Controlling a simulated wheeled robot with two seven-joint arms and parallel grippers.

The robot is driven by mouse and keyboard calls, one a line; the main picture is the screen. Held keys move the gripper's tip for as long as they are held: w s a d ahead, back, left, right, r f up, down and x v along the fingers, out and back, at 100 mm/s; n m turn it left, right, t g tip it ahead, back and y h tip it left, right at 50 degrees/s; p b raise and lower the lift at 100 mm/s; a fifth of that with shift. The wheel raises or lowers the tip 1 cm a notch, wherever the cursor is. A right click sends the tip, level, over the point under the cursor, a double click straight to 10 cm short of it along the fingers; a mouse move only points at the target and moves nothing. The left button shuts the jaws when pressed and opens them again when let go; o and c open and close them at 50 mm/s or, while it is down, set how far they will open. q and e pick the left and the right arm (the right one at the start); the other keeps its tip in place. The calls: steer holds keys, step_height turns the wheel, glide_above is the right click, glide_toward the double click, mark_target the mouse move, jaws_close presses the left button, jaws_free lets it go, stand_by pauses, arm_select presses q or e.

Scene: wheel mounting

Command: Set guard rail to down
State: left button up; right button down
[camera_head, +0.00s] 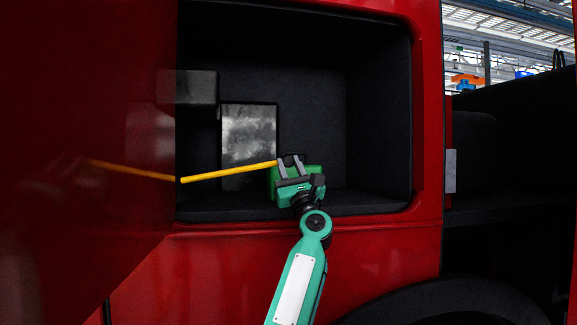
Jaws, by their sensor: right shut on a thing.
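The guard rail (228,172) is a thin yellow bar across the front of a dark compartment in a red body. It slopes slightly, its left end lower at the compartment's left edge and its right end higher, at my right gripper. My right gripper (290,166), green with grey fingers, is shut on the rail's right end; the fingers hide the exact contact. My left gripper is not in view.
The dark compartment (375,110) has a red frame and holds a grey panel (248,130) and a dark box (195,88). A glossy red panel (80,90) stands close on the left and mirrors the yellow bar. A dark wheel arch (450,300) lies lower right.

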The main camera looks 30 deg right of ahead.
steer(key=c, duration=1.1)
jaws_free()
steer(key=b+v, duration=0.2)
steer(key=v, duration=0.3)
steer(key=shift+w+f, duration=0.1)
steer(key=shift+f, duration=0.05)
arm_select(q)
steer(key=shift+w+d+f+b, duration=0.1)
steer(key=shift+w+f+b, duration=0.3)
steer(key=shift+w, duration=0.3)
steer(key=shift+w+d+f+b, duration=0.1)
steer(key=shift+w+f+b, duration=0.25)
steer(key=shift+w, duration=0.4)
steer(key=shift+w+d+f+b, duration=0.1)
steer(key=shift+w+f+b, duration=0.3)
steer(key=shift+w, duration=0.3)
arm_select(e)
steer(key=shift+v, duration=4.35)
